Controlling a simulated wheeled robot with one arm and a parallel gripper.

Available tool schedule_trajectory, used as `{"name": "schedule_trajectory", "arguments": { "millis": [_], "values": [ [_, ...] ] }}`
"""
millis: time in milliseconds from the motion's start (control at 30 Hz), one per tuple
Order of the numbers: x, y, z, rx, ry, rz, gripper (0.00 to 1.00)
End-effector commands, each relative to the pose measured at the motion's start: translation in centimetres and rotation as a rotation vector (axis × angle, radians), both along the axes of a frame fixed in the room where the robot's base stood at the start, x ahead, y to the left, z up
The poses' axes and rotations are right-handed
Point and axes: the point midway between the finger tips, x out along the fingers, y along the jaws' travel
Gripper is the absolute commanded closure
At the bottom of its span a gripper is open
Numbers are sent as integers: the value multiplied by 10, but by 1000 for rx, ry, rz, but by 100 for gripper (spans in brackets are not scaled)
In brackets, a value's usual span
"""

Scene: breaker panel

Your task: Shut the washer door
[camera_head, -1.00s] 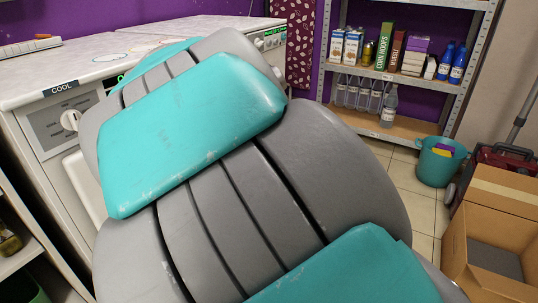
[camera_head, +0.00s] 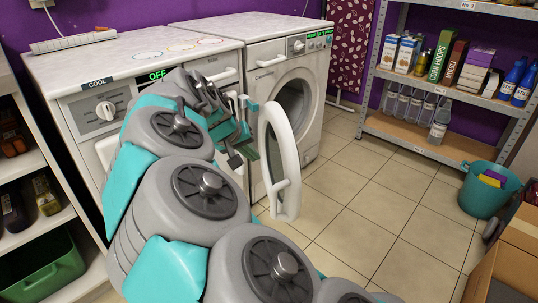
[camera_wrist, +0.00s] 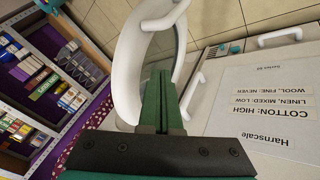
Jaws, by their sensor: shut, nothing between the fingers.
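The washer door (camera_head: 278,160) is a white ring with dark glass and a handle, standing wide open in front of the right-hand washer (camera_head: 262,85). The washer's round opening (camera_head: 292,100) shows behind it. In the wrist view the door (camera_wrist: 128,65) stands just beyond my gripper (camera_wrist: 160,85), its rim curving past the fingertips. My gripper is shut and empty. In the head view my gripper (camera_head: 247,152) is just left of the door, partly hidden by my arm. I cannot tell whether the fingers touch the door.
A second white machine (camera_head: 95,112), labelled COOL with an OFF display, stands to the left. A metal shelf (camera_head: 420,150) with boxes and bottles stands at the back right. A teal bucket (camera_head: 483,195) and a cardboard box (camera_head: 520,235) are at right. The tiled floor (camera_head: 370,205) between is clear.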

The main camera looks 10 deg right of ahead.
Motion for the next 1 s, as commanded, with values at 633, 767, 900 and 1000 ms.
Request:
{"name": "schedule_trajectory", "arguments": {
  "millis": [633,767,900,1000],
  "values": [
    [37,-66,-69,1,1,-5,100],
    [38,-76,-69,0,0,-4,100],
    [38,-79,-69,0,-1,-2,100],
    [38,-79,-69,0,-1,-2,100]
  ]
}}
